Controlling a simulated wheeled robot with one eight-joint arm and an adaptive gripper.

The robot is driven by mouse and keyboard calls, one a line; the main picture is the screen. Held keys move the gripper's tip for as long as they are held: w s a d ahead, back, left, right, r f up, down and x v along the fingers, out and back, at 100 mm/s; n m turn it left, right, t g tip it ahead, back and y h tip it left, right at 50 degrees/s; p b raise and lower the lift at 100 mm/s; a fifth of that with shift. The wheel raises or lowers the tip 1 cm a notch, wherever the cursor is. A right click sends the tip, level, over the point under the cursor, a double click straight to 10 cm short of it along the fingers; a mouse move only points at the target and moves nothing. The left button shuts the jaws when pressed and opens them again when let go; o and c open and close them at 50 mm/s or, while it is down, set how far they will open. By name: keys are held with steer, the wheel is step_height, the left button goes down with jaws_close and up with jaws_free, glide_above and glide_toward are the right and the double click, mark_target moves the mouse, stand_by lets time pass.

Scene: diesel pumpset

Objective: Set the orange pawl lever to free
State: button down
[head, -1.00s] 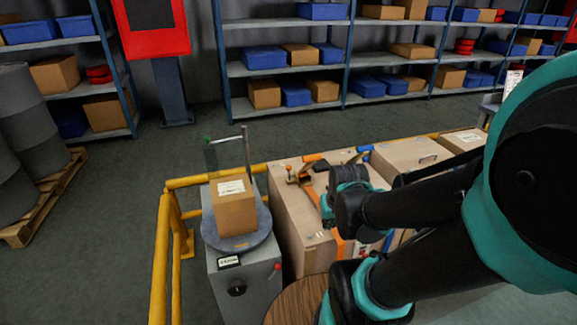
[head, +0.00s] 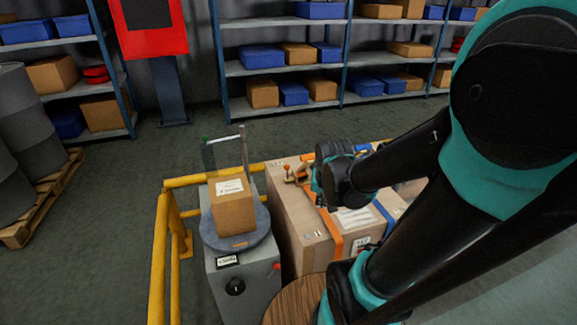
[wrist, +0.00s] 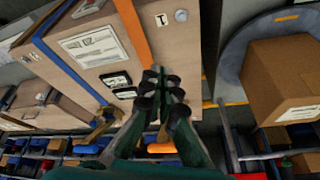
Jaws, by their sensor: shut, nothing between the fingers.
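A brass-coloured ratchet (head: 297,179) sits on top of the near wooden crate, beside the orange strap. A small orange-tipped lever (head: 287,168) stands up at its left; its exact setting is too small to read. My gripper (wrist: 163,90) is shut and empty in the wrist view, over the crate's top with the orange strap just behind its tips. Brass parts (wrist: 98,130) show left of the fingers, and the fingers partly cover the area of the ratchet. In the head view my wrist is just right of the ratchet and hides the fingertips.
The orange strap (head: 330,222) runs over the wooden crate (head: 290,225). A cardboard box (head: 232,208) stands on a round grey plate atop a pedestal at left. Yellow rails (head: 160,260) border the area. Shelves stand behind, with open floor in front of them.

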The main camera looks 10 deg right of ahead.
steer(key=w+a+r+m, duration=0.2)
steer(key=w+m, duration=0.1)
steer(key=w, duration=0.4)
steer(key=w+a+r+m+t+h, duration=0.1)
steer(key=w+a+m, duration=0.1)
steer(key=w+m, duration=0.35)
steer(key=w+a+r+m, duration=0.1)
steer(key=w+a+r, duration=0.15)
steer(key=w, duration=0.55)
steer(key=w+a+x, duration=0.1)
steer(key=w+x, duration=0.1)
steer(key=x, duration=1.1)
steer(key=shift+a+r, duration=0.25)
steer(key=shift+r, duration=0.15)
steer(key=shift+w+h, duration=0.1)
steer(key=shift+h, duration=0.2)
steer(key=shift+w+g, duration=0.2)
steer(key=shift+g, duration=0.1)
